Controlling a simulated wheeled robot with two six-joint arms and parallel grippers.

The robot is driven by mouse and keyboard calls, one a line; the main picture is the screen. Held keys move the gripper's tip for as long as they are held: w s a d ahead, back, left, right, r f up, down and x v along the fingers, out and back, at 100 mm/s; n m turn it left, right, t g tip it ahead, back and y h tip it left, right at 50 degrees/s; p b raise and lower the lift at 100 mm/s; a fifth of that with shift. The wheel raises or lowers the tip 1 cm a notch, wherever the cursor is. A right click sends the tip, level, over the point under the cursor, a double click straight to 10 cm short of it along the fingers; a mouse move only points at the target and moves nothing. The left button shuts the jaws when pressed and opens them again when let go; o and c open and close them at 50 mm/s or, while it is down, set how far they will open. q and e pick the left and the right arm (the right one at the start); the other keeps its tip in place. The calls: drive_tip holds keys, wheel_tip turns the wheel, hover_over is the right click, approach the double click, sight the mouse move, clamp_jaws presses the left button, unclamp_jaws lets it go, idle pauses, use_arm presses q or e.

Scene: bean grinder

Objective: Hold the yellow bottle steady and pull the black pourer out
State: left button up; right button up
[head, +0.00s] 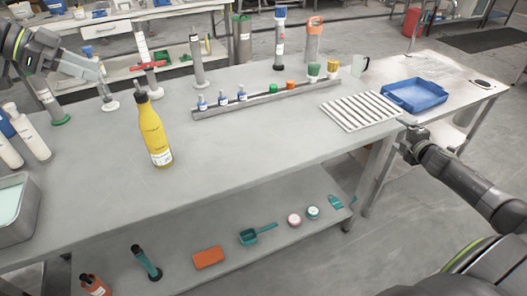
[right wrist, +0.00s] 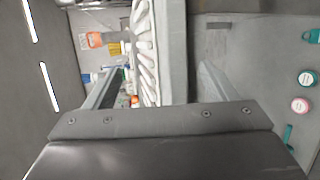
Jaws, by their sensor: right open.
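The yellow bottle (head: 156,135) stands on the grey table, left of the middle. The black pourer (head: 142,97) sits in its neck at the top. My left gripper (head: 103,76) is up at the upper left, apart from the bottle; its fingers overlap in the picture, so I cannot tell how far they are parted. My right gripper (head: 403,137) is at the table's right edge near the white slatted rack, far from the bottle. In the right wrist view its two fingers (right wrist: 155,88) are wide apart, with nothing visibly gripped between them.
A rail (head: 240,105) with small bottles and colored caps lies behind and right of the bottle. The white slatted rack (head: 361,111) and a blue tray (head: 415,95) are at the right. White bottles (head: 32,135) and a bin (head: 17,205) stand left. The table's front middle is clear.

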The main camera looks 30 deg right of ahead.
drive_tip(key=w+a+r+n+t+y, duration=0.1)
drive_tip(key=w+a+r+t+y, duration=0.1)
drive_tip(key=w+a+r, duration=0.4)
drive_tip(key=w+a+r+t+y, duration=0.1)
drive_tip(key=w+a+r, duration=0.15)
drive_tip(key=r, duration=0.55)
drive_tip(key=w+a+m+y, duration=0.2)
drive_tip(key=w+a+m, duration=0.15)
drive_tip(key=a, duration=0.65)
drive_tip(key=w+a+m+y, duration=0.2)
drive_tip(key=w+a+m, duration=0.15)
drive_tip(key=a, duration=0.55)
drive_tip(key=w+a+m+y, duration=0.2)
drive_tip(key=w+a+m, duration=0.15)
drive_tip(key=a, duration=0.65)
drive_tip(key=g+y, duration=0.2)
drive_tip(key=y, duration=0.3)
approach(154, 134)
drive_tip(key=x, duration=0.4)
drive_tip(key=f+x, duration=0.1)
drive_tip(key=x, duration=0.3)
drive_tip(key=d+f+x, duration=0.1)
drive_tip(key=x, duration=0.3)
drive_tip(key=shift+w, duration=0.65)
drive_tip(key=shift+c, duration=0.5)
